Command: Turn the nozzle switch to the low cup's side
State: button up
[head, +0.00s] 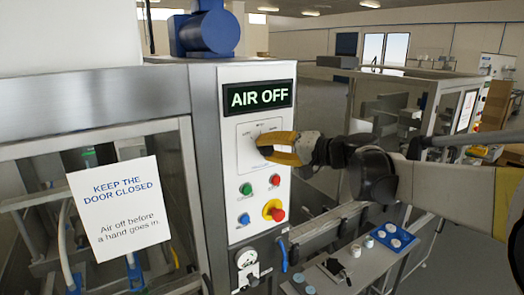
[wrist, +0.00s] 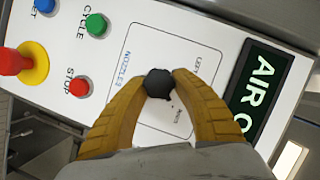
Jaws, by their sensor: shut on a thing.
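The nozzle switch is a small black knob (wrist: 159,84) on the white control panel (head: 234,134). In the wrist view it sits inside a thin outlined box with partly readable labels, "NOZZLES" among them. My gripper (head: 262,145) has yellow fingers and reaches the panel from the right in the head view. In the wrist view its two fingertips (wrist: 160,85) are shut on the knob from both sides. The head view hides most of the knob behind the fingers. I cannot tell which label the knob points to. No cups are clearly identifiable.
An "AIR OFF" display (head: 258,96) is above the switch. Below are green (head: 246,189), red (head: 275,180) and blue (head: 244,219) buttons and a red emergency stop (head: 274,211). A door sign (head: 121,224) hangs left. A blue tray (head: 392,238) with white discs lies lower right.

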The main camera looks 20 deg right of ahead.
dwell(0.3)
jog(key=o, duration=1.2)
jog(key=v, duration=1.2)
